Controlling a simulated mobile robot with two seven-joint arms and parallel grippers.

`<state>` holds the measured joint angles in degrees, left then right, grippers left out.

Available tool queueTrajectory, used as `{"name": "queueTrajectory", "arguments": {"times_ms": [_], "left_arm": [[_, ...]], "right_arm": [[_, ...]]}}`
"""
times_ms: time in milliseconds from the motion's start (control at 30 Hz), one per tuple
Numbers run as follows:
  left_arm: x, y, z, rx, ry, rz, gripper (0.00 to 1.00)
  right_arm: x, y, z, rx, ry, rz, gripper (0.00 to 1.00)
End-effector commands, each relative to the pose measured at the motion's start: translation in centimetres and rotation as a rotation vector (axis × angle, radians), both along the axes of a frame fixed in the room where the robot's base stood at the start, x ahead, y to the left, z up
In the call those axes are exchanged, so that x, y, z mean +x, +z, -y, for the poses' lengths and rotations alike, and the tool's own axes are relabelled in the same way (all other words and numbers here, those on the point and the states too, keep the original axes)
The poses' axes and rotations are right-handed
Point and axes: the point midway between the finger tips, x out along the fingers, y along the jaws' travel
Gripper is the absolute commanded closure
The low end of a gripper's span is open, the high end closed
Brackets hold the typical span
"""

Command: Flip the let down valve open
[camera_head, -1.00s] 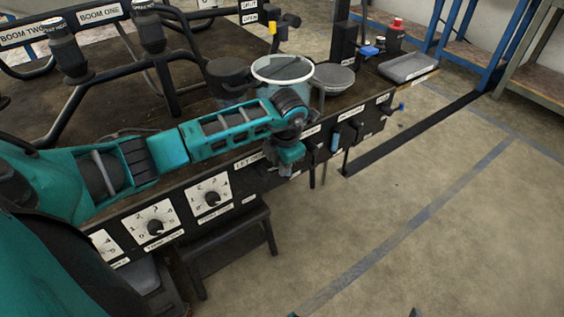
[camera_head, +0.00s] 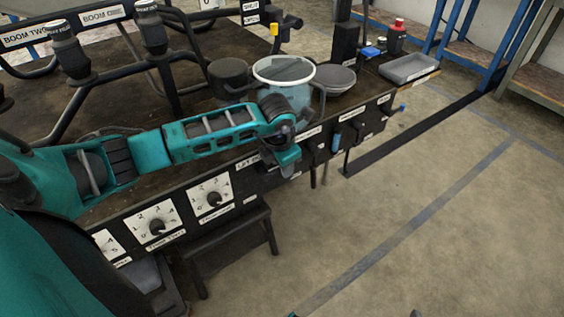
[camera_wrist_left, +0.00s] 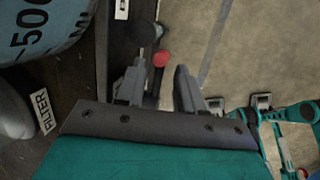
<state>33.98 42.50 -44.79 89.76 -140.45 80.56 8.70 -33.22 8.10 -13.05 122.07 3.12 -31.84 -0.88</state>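The front panel has a label (camera_head: 246,161) that seems to read "LET DOWN", partly covered by my left arm. My left gripper (camera_head: 290,168) hangs at the panel edge just right of this label and hides what is behind it. In the left wrist view, my left gripper (camera_wrist_left: 160,82) is open, its two grey fingers apart. A dark lever with a red end (camera_wrist_left: 161,59) shows between and just beyond the fingertips, nearer the left finger. I cannot tell whether either finger touches it.
A clear bucket (camera_head: 285,95) and a grey bowl (camera_head: 335,78) stand on the bench behind my left wrist. More levers, one with a blue handle (camera_head: 336,141), are to the right. The floor (camera_head: 430,220) in front is open.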

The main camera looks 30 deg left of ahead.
Motion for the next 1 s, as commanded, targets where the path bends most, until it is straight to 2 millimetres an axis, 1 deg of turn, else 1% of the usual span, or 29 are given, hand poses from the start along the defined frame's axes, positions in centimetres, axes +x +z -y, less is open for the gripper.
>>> {"name": "queueTrajectory", "arguments": {"times_ms": [67, 167, 300, 400, 500, 600, 700, 800, 1000], "left_arm": [[0.0, 0.6, 0.0, 0.000, 0.000, 0.002, 0.63], [-0.4, 2.0, 0.1, 0.001, 0.000, 0.003, 0.63], [-1.1, 5.0, 0.4, 0.001, -0.001, 0.005, 0.63], [-1.7, 7.1, 0.7, 0.000, -0.003, 0.004, 0.63], [-2.2, 9.1, 0.9, 0.000, -0.002, 0.003, 0.63], [-2.7, 10.6, 1.1, 0.000, -0.001, 0.003, 0.63], [-3.0, 11.7, 1.2, -0.001, -0.002, 0.001, 0.63], [-3.2, 12.2, 1.3, 0.000, -0.001, 0.001, 0.63], [-3.3, 12.4, 1.3, -0.001, 0.000, 0.000, 0.63]], "right_arm": [[0.0, 0.3, 0.0, 0.000, 0.000, 0.000, 0.01], [0.0, 0.8, 0.0, 0.000, -0.001, 0.003, 0.01], [0.0, 1.6, 0.1, -0.003, -0.003, 0.007, 0.01], [0.0, 1.7, 0.3, -0.007, -0.006, 0.009, 0.01], [-0.1, 1.9, 0.6, -0.013, -0.010, 0.009, 0.01], [-0.1, 2.0, 0.8, -0.017, -0.011, 0.012, 0.01], [-0.3, 1.9, 1.0, -0.021, -0.011, 0.010, 0.01], [-0.4, 1.8, 1.1, -0.024, -0.011, 0.006, 0.01], [-0.4, 1.7, 1.1, -0.024, -0.012, 0.006, 0.01]]}}
